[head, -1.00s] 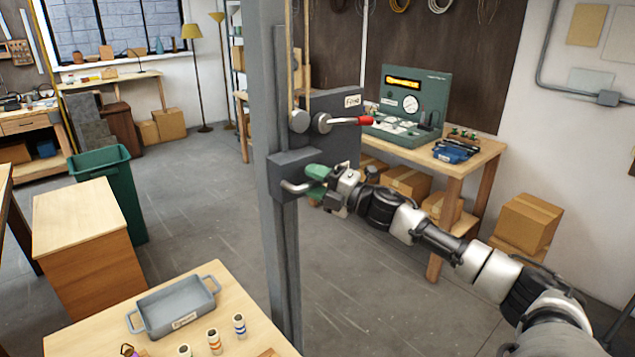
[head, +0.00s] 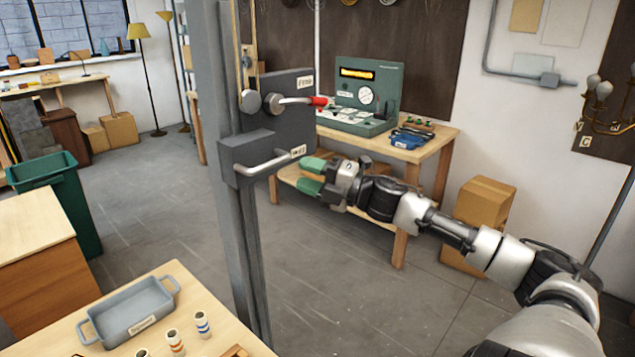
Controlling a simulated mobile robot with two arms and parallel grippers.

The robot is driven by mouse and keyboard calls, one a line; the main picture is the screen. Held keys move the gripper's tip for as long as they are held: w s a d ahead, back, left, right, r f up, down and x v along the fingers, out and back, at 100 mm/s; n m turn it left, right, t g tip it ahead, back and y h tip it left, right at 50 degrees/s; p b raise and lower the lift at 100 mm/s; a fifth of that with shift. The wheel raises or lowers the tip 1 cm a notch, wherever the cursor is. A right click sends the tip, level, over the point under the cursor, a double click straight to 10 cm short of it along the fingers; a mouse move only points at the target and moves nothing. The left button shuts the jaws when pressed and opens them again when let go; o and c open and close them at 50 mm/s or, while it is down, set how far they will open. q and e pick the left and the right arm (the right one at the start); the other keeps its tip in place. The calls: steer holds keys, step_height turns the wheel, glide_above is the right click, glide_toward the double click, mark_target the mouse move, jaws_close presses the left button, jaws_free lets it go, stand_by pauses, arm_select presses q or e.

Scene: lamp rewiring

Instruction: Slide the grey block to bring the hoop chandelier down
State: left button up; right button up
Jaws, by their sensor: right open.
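The grey block (head: 238,163) sits on the tall grey post (head: 222,90) and carries a pale bar handle (head: 268,164) and a small label. My right gripper (head: 307,176) has green fingertips. It is open and empty, just right of the handle and apart from it in the picture. A lever with a red grip (head: 319,101) is on the dark plate above the block. The hoop chandelier is not clearly in view. My left gripper is not in view.
A table (head: 432,142) with a green instrument (head: 380,92) stands behind the gripper. A grey tray (head: 128,312) and several small striped spools are on the near bench. A lamp fitting (head: 606,110) shows at the right edge. The floor between is clear.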

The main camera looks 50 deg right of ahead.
steer(key=shift+v, duration=0.95)
